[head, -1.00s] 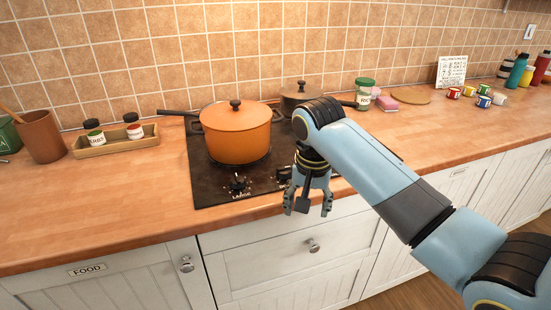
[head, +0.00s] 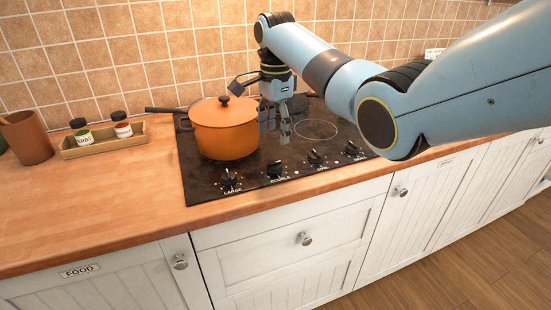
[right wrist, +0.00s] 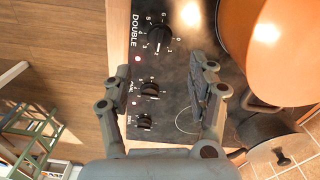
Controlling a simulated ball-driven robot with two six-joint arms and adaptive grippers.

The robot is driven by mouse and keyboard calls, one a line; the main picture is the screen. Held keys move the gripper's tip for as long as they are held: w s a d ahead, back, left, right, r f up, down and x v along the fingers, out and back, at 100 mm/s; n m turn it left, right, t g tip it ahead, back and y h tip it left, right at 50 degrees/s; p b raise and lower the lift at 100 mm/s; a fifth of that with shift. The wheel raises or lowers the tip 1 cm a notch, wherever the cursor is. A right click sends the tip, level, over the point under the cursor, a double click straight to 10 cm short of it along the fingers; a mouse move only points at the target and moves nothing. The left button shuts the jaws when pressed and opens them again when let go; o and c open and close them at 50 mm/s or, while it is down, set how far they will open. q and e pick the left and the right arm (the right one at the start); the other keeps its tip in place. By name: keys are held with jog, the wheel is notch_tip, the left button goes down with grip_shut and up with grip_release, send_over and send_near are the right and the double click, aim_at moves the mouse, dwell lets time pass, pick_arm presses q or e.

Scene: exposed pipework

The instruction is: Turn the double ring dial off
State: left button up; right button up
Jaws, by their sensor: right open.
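The double ring dial (head: 276,169) is a black knob labelled DOUBLE on the front strip of the black hob (head: 205,185), second from the left. It also shows in the right wrist view (right wrist: 158,36), top centre, with a numbered ring around it; its exact setting is hard to read. A small red light glows beside it. My right gripper (head: 284,138) hangs over the hob, behind the dial in the head view. In the right wrist view (right wrist: 160,64) its fingers are spread and empty, apart from the dial. My left gripper is out of view.
An orange pot (head: 225,130) stands on the hob just left of my right gripper, with a dark pan behind it. Other dials are LARGE (head: 229,180), and two (head: 316,157) (head: 352,147) to the right. A spice tray (head: 105,141) sits left. The front counter is clear.

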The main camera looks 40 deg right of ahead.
aim_at(276, 162)
notch_tip(276, 162, down, 9)
jog(key=shift+r+b, duration=0.1)
jog(key=shift+b, duration=0.25)
jog(key=c, duration=1.1)
